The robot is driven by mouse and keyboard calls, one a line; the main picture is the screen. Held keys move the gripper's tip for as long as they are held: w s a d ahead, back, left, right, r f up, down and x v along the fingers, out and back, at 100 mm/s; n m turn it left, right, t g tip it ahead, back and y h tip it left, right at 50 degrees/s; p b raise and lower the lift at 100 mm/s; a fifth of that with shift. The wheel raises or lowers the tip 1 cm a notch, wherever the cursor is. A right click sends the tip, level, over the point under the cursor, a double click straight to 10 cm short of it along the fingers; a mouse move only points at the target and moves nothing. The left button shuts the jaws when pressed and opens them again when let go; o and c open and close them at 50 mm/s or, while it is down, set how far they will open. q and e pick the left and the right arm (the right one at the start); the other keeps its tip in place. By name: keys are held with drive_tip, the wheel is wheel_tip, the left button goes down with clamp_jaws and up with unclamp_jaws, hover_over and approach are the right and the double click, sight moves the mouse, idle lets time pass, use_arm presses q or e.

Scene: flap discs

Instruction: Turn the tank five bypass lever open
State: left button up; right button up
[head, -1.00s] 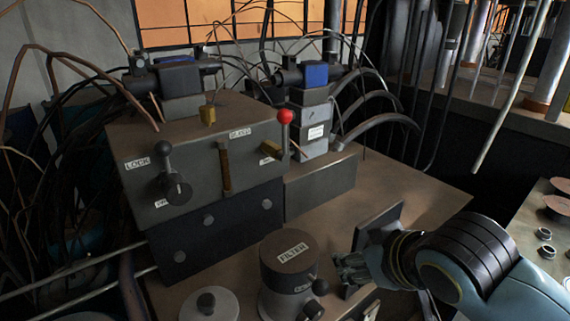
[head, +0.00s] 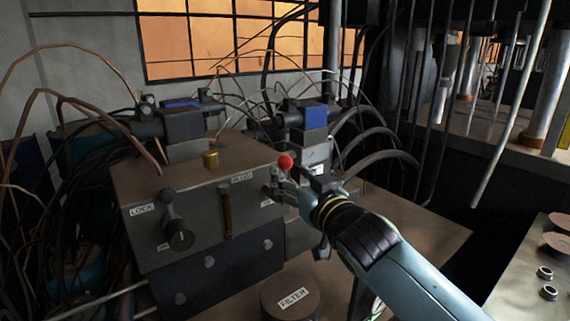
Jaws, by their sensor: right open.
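A grey control block (head: 190,205) stands on the bench. A lever with a red ball knob (head: 285,161) sits at its right front edge; its shaft and label are mostly hidden by my gripper. A black-knobbed lever (head: 168,196) stands by the LOCK label, and a brass-coloured handle (head: 226,210) hangs under the BLEED label. No readable label says tank five. My right gripper (head: 280,188) is open at the red-knobbed lever, its fingers just below the knob; I cannot tell whether they touch it. My left gripper is not in view.
A round FILTER cap (head: 291,298) stands in front of the block. Valve units with blue tops (head: 312,117) and black hoses rise behind. Copper pipes crowd the left. The brown bench top (head: 425,222) is clear to the right of my arm.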

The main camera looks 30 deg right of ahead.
sight(286, 171)
drive_tip(key=shift+w+d, duration=0.1)
drive_tip(key=shift+w, duration=1.75)
clamp_jaws()
